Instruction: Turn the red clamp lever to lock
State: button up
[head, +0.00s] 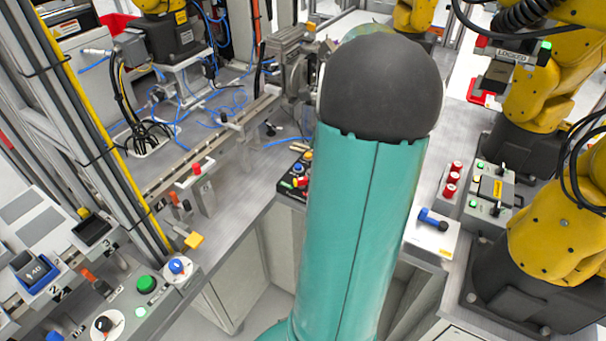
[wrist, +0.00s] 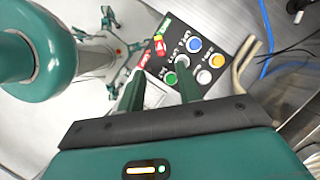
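A black panel (wrist: 222,47) with colored buttons lies ahead of my gripper (wrist: 160,74) in the wrist view. On its left side is a small red part (wrist: 159,44) with yellow and white on it; I cannot tell surely whether this is the red clamp lever. A red strip (wrist: 145,60) with white lettering is beside it, near the left fingertip. My two green fingers stand apart with nothing visible gripped between them. In the head view the panel (head: 287,190) shows partly beside my teal arm, with red and yellow parts on it. My gripper is hidden there.
The panel carries a blue button (wrist: 194,45), an orange button (wrist: 217,61) and a green button (wrist: 170,78). A beige hose (wrist: 243,66) runs right of it. Yellow robot arms (head: 560,235) stand at the right. A bench with a green button (head: 146,284) is at the lower left.

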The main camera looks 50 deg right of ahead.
aim_at(302, 178)
jog(key=x, duration=1)
jog(key=shift+f, duration=0.1)
jog(key=shift+c, duration=0.2)
grip_shut()
